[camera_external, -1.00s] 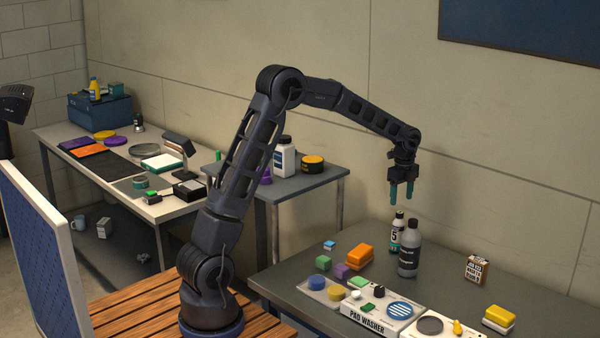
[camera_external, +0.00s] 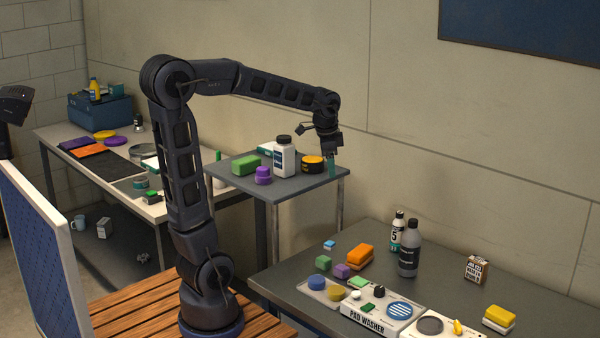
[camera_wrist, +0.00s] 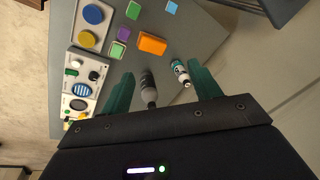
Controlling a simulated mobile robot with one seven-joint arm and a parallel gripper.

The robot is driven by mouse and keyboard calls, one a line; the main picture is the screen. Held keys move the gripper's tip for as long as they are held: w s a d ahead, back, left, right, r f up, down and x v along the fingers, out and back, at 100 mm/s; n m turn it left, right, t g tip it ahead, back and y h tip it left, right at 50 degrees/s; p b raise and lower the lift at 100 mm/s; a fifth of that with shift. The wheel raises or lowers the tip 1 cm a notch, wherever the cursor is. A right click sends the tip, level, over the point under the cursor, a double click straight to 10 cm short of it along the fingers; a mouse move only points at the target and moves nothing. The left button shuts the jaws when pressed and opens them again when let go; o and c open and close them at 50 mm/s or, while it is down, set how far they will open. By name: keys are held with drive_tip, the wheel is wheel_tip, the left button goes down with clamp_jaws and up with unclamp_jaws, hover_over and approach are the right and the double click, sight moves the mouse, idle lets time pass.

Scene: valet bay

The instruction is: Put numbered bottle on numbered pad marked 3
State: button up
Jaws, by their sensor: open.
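The numbered bottle (camera_external: 396,234) is small, with a black cap and a label with a 5 on white above teal. It stands upright on the right table, just behind a larger grey bottle (camera_external: 409,250). In the wrist view the numbered bottle (camera_wrist: 180,73) shows between the fingers, nearer the right one, at a distance. My gripper (camera_external: 332,165) is open and empty, by the right edge of the small middle table, up and left of the bottle. I cannot make out a pad marked 3 in either view.
The pad washer (camera_external: 366,317), an orange block (camera_external: 360,256) and other small blocks crowd the right table's front. A small box (camera_external: 476,268) stands at its right.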

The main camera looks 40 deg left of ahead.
drive_tip(key=s+a+f+n+t, duration=0.1)
drive_tip(key=s+n, duration=0.3)
drive_tip(key=s, duration=0.7)
drive_tip(key=s+a+f+n+t, duration=0.1)
drive_tip(key=s+a+n, duration=0.3)
drive_tip(key=s, duration=0.7)
drive_tip(key=shift+a+f+n, duration=0.15)
drive_tip(key=shift+f+n, duration=0.3)
drive_tip(key=shift+n, duration=0.15)
